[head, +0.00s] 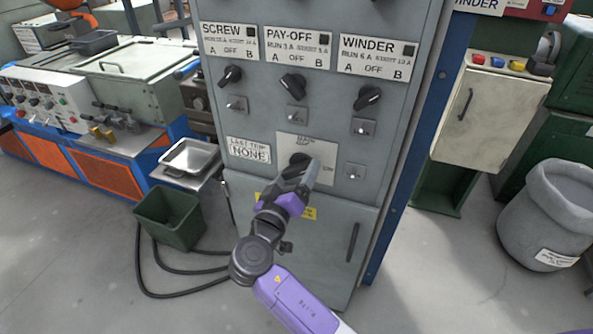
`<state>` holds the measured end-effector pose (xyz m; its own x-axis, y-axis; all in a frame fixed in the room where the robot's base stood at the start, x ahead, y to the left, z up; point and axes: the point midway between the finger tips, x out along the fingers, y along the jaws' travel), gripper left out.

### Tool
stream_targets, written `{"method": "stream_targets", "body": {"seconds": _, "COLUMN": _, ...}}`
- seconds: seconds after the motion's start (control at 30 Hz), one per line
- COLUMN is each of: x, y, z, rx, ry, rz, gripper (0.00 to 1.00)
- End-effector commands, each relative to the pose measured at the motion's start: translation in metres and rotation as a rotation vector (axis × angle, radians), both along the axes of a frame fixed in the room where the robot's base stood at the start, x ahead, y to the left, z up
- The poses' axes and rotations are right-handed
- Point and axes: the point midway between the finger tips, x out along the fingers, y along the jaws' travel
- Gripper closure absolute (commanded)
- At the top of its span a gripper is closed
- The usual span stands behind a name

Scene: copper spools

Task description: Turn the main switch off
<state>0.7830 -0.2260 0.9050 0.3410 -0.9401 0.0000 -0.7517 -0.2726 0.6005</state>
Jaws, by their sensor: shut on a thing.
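The main switch (299,160) is a dark rotary knob on a pale plate (318,147) low on the grey control cabinet (215,105). Part of an "ON" label shows at the plate's right; the rest of the lettering is too small or covered. My gripper (303,172) reaches up from below and is shut on the switch knob. Its fingers hide most of the knob, so I cannot tell the knob's exact angle.
Above are the SCREW (230,76), PAY-OFF (293,85) and WINDER (367,97) selector knobs, with small toggles below them. A green bin (170,217) and black cables lie on the floor left. A grey waste bin (548,215) stands right.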

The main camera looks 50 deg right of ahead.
Motion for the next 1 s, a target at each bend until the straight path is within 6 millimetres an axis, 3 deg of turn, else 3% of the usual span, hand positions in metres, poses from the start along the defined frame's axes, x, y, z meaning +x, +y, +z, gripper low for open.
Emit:
{"method": "stream_targets", "body": {"seconds": 0.6, "x": 0.0, "y": 0.0009, "z": 0.0029, "rx": -0.198, "ry": 0.548, "rz": 0.001, "gripper": 0.57}}
{"method": "stream_targets", "body": {"seconds": 1.0, "x": 0.0002, "y": 0.0012, "z": 0.0012, "rx": -0.29, "ry": 0.801, "rz": 0.002, "gripper": 0.57}}
